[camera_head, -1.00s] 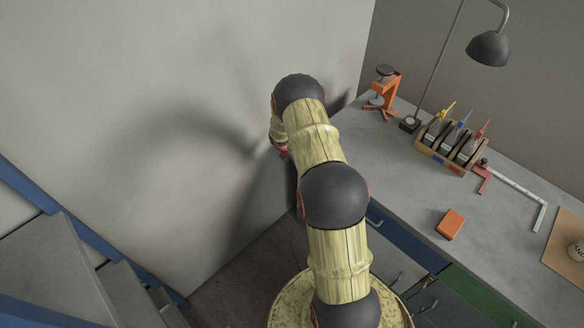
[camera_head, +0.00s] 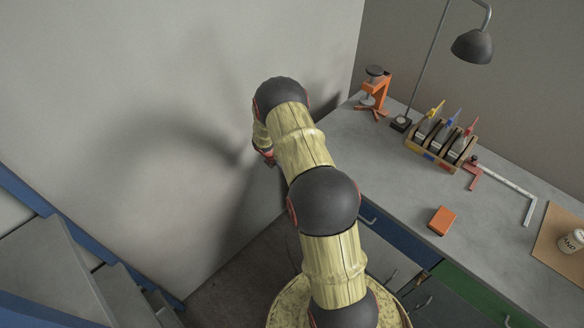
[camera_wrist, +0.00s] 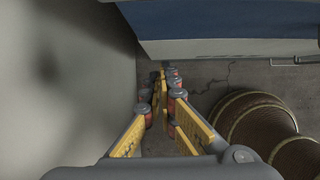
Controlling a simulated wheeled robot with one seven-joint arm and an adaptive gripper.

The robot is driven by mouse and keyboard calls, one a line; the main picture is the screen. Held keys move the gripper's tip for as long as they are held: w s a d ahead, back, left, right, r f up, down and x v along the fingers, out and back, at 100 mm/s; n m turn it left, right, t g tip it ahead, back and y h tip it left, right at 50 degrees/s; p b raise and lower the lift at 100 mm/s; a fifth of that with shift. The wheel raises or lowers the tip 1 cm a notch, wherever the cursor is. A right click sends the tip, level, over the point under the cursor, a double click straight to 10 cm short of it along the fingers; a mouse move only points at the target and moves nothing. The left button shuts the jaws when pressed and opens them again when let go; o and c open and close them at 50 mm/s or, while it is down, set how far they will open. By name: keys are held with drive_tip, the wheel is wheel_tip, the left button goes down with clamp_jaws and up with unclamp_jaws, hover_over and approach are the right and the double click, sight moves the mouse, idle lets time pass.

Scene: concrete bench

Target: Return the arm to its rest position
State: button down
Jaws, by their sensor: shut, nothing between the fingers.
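My arm stretches up from the lower middle of the head view, with its far end bent down near the grey wall. My gripper (camera_wrist: 165,110) shows in the wrist view as two yellow fingers that meet at the tips, shut with nothing between them. It points down toward the dark floor, beside the blue bench front. In the head view the gripper is hidden behind the arm.
The wall (camera_head: 150,120) is close on the arm's left. Grey steps (camera_head: 45,270) stand lower left.

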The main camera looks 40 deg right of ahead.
drive_tip(key=p+v, duration=0.1)
drive_tip(key=v, duration=0.7)
drive_tip(key=shift+w+r+p, duration=0.15)
drive_tip(key=shift+r+p, duration=0.15)
drive_tip(key=shift+r, duration=0.1)
drive_tip(key=shift+d, duration=0.1)
drive_tip(key=s+a+m+g+y, duration=0.1)
drive_tip(key=s+a+m+g, duration=0.15)
drive_tip(key=s+m, duration=0.45)
drive_tip(key=s+a+r+m+t+y, duration=0.1)
drive_tip(key=s+a+r+m+t, duration=0.1)
drive_tip(key=s+a+r, duration=0.5)
drive_tip(key=s+a+r+m+t+y+b, duration=0.1)
drive_tip(key=s+a+r+m+t, duration=0.2)
drive_tip(key=a+r, duration=1)
drive_tip(key=s+a+r+m+t+y, duration=0.1)
drive_tip(key=s+a+r+m+t, duration=0.2)
drive_tip(key=r, duration=1.7)
drive_tip(key=s+a+m, duration=0.3)
drive_tip(key=s+a, duration=0.4)
drive_tip(key=s, duration=0.1)
drive_tip(key=shift+a, duration=0.3)
